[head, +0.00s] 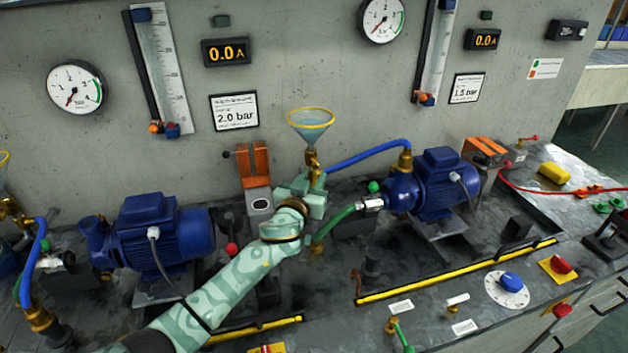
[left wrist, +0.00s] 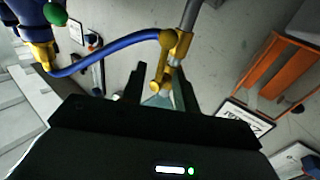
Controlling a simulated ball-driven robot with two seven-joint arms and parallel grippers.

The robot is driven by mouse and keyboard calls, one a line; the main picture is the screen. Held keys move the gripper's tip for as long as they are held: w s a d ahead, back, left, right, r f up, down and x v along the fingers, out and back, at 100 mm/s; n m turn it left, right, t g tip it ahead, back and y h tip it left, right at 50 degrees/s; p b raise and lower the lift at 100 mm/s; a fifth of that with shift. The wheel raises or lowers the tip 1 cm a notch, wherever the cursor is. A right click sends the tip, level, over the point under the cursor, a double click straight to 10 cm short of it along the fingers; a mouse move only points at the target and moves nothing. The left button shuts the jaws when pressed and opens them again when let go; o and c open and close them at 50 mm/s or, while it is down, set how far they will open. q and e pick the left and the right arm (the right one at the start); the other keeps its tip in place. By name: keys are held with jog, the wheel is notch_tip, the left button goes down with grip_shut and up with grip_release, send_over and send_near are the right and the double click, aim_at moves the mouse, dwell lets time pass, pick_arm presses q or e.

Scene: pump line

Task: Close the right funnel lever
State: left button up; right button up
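The right funnel (head: 311,124) is a clear cone with a yellow rim against the grey wall. Its brass valve (head: 313,165) sits below it, beside my left gripper (head: 309,190). In the left wrist view, the brass valve (left wrist: 172,48) appears just beyond the dark fingers of my left gripper (left wrist: 159,80). The fingers are apart, with part of the brass and the pale funnel (left wrist: 158,101) seen between them. I cannot tell whether they touch the valve. The lever is hard to separate from the brass body, and its position is unclear. My right gripper is not in view.
A blue hose (head: 365,155) runs from the valve to the right pump (head: 440,185). An orange bracket (head: 254,165) stands left of the gripper. The left pump (head: 160,233) stands beside my arm.

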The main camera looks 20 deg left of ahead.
pick_arm(q)
jog(key=shift+w, duration=0.65)
